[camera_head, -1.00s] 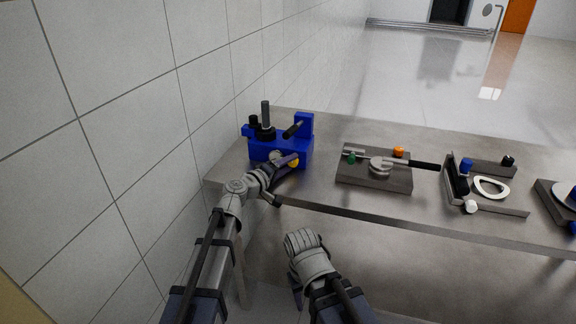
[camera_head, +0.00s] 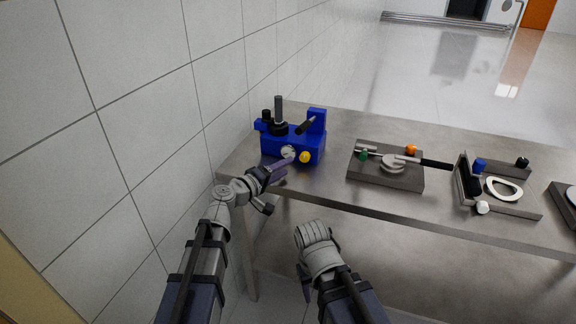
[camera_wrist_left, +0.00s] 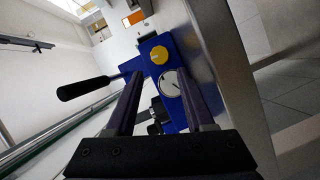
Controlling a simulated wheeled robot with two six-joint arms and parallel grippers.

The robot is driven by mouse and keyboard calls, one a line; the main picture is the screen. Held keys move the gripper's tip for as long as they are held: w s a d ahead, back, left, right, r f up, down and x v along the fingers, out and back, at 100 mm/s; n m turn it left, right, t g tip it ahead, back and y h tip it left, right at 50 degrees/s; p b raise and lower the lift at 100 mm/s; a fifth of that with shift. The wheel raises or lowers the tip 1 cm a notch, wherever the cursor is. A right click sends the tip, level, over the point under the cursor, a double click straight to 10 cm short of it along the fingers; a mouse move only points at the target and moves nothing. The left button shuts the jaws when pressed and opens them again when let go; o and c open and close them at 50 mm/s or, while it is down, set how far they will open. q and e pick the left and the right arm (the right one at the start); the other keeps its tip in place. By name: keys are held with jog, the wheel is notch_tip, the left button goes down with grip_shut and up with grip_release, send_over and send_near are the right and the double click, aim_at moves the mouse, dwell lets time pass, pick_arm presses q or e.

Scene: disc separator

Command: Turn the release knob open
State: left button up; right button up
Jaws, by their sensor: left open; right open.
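The blue device (camera_head: 291,143) stands at the table's left end. Its front bears a round yellow knob (camera_head: 305,157) and a white dial (camera_head: 288,152) to its left. In the left wrist view the yellow knob (camera_wrist_left: 159,55) and the white dial (camera_wrist_left: 170,84), with a dark mark, lie beyond the fingers. Which of them is the release knob I cannot tell. My left gripper (camera_head: 283,172) is open just in front of the device; its fingers (camera_wrist_left: 160,100) are spread, with the dial seen between them and nothing held. My right gripper (camera_head: 303,284) is open and empty, below the table's front edge.
A black-handled lever (camera_wrist_left: 84,88) sticks out from the device. A grey plate with a round part (camera_head: 388,178) and a fixture with a white ring (camera_head: 515,200) stand farther right on the metal table (camera_head: 330,192). A tiled wall (camera_head: 150,120) is close on the left.

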aim_at(303, 159)
pick_arm(q)
jog(key=shift+o, duration=1.5)
jog(key=r+m+p, duration=0.1)
jog(key=p, duration=0.1)
jog(key=s+d+r+m+y+p, duration=0.1)
jog(key=m+p, duration=0.1)
jog(key=shift+g+y+p, duration=0.3)
jog(key=shift+s+m+y+p, duration=0.1)
jog(key=shift+m+y+p, duration=0.35)
jog(key=shift+m, duration=0.25)
jog(key=shift+f, duration=0.2)
jog(key=shift+w+d+f+b, duration=0.15)
jog(key=shift+w+d+b, duration=0.15)
jog(key=shift+w, duration=0.25)
jog(key=b+x, duration=0.2)
jog(key=x, duration=0.4)
jog(key=shift+w+d+f, duration=0.1)
jog(key=shift+w+d, duration=0.1)
jog(key=shift+w, duration=0.05)
grip_shut()
